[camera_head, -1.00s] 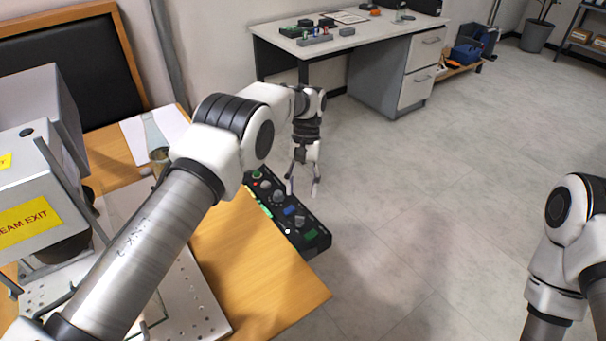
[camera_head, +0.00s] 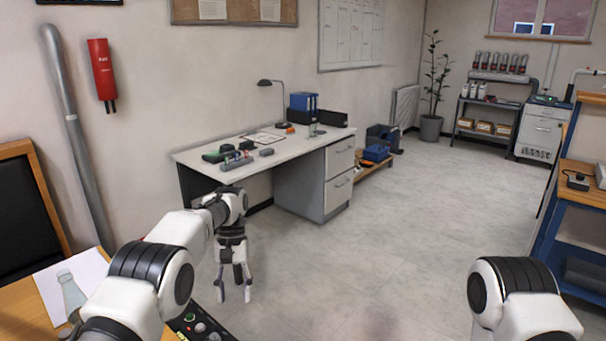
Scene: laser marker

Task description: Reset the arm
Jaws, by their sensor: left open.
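My left gripper (camera_head: 234,290) hangs fingers down in the head view, open and empty. It is over the floor, just above and to the right of a black control box (camera_head: 190,326) with coloured buttons, which is mostly cut off at the bottom edge. My left arm comes in from the lower left and covers part of the wooden table. My right arm shows at the lower right with its elbow; its gripper is out of the picture.
A wooden table (camera_head: 22,302) with a white sheet and a glass flask (camera_head: 70,293) is at the lower left. A white desk (camera_head: 195,160) with drawers stands ahead against the wall. A blue-framed shelf (camera_head: 585,192) is at the right. The grey floor (camera_head: 390,220) between is clear.

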